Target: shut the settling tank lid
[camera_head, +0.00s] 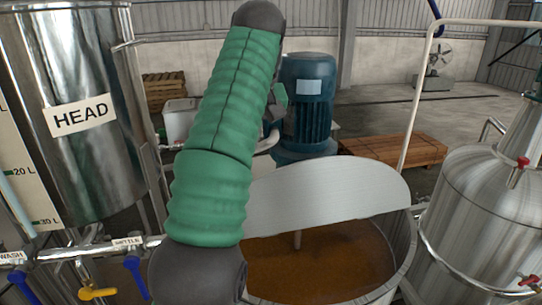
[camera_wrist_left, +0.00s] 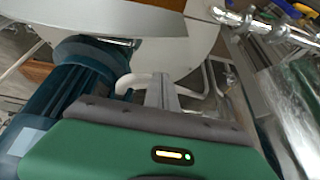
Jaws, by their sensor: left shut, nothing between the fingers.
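The settling tank lid is a pale metal half-disc (camera_head: 330,195) standing tilted up at the back of an open round tank (camera_head: 405,250). Brown liquid (camera_head: 315,268) and a thin shaft show inside. My left arm, in a green sleeve, crosses the middle of the head view and hides the lid's left end and part of the tank. In the wrist view my left gripper (camera_wrist_left: 160,90) is shut and empty, beside a pale curved bar (camera_wrist_left: 135,82). I cannot tell whether they touch. The head view hides the fingertips behind the arm. My right gripper is out of view.
A blue motor (camera_head: 308,100) stands behind the lid; it also shows in the wrist view (camera_wrist_left: 70,85). The HEAD tank (camera_head: 75,155) is at left, above a pipe with coloured valves. A steel vessel (camera_head: 480,215) stands close at right. Wooden pallets (camera_head: 395,150) lie behind.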

